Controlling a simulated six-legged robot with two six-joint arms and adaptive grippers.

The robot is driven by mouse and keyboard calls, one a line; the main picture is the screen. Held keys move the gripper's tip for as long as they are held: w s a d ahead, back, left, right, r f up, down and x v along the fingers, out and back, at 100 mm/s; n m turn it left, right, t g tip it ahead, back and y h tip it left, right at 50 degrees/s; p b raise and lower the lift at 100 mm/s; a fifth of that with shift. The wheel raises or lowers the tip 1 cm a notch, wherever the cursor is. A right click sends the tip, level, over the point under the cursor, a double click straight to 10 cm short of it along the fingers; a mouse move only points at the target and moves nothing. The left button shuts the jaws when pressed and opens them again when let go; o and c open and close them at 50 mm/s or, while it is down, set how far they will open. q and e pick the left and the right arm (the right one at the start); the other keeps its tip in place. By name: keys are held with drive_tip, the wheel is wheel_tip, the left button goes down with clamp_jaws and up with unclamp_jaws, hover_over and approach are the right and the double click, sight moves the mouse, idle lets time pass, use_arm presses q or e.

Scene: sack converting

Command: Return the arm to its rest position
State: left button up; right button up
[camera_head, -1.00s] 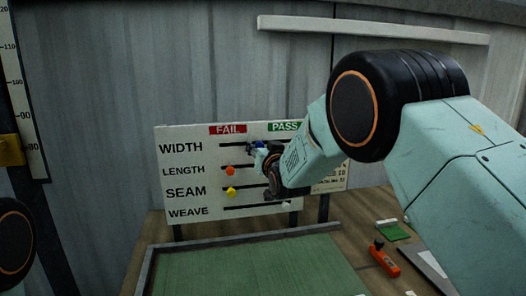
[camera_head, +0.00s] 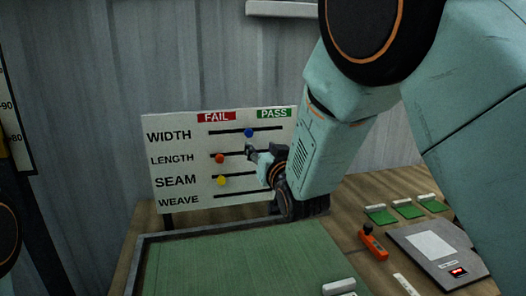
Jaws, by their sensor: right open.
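My right arm comes in from the right of the head view. Its gripper (camera_head: 252,154) is open in front of the white board (camera_head: 162,192), beside the LENGTH and SEAM rows and just below the blue knob. The blue knob (camera_head: 248,132) sits about midway along the WIDTH slot. The red-orange knob (camera_head: 220,158) and the yellow knob (camera_head: 221,181) sit toward the FAIL side of the LENGTH and SEAM slots. I cannot tell whether the gripper touches the board. The WEAVE slot's right end is hidden by my arm. My left gripper is not in view.
A green mat (camera_head: 230,262) with a grey rim lies below the board. On the wooden table (camera_head: 345,211) at right are an orange tool (camera_head: 372,242), a grey device (camera_head: 428,246) and several green swatches (camera_head: 407,208). A white roll-like piece (camera_head: 338,286) lies at the mat's front edge.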

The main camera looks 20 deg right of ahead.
drive_tip(key=shift+s+d, duration=0.1)
drive_tip(key=shift+s, duration=0.2)
drive_tip(key=shift+w, duration=0.1)
